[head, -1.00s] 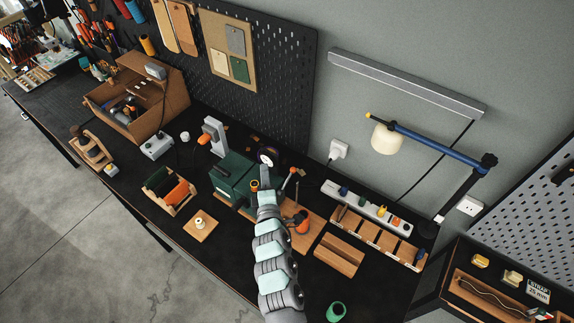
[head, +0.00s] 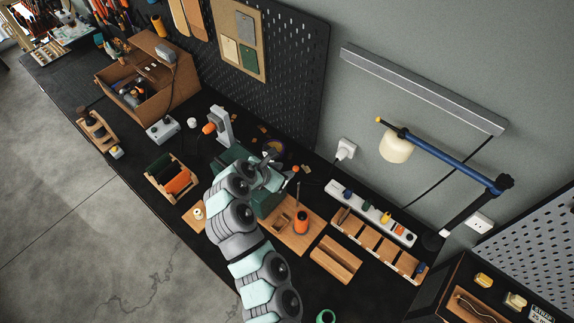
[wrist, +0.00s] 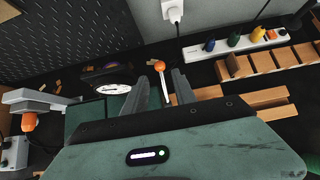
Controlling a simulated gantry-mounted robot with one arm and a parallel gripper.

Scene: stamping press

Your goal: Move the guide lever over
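A green machine body (head: 228,157) stands on the bench, largely covered by my arm in the head view. A thin metal lever with an orange ball knob (head: 296,169) rises at its right side. In the wrist view this knob (wrist: 159,66) appears in the gap between my fingers, seemingly beyond their tips and untouched. My gripper (wrist: 159,82) is open, its two grey fingers apart; in the head view it (head: 272,162) is over the machine. A grey upright arm with an orange handle (head: 209,128) stands left; it also shows in the wrist view (wrist: 28,121). The lever's base is hidden.
A white dial (wrist: 113,89) sits left of my fingers. A wooden board (head: 285,238) with an orange-and-dark tool (head: 301,222) lies right of the machine. A power strip (head: 372,211) and a wooden compartment tray (head: 378,246) lie further right. A pegboard (head: 290,75) stands behind.

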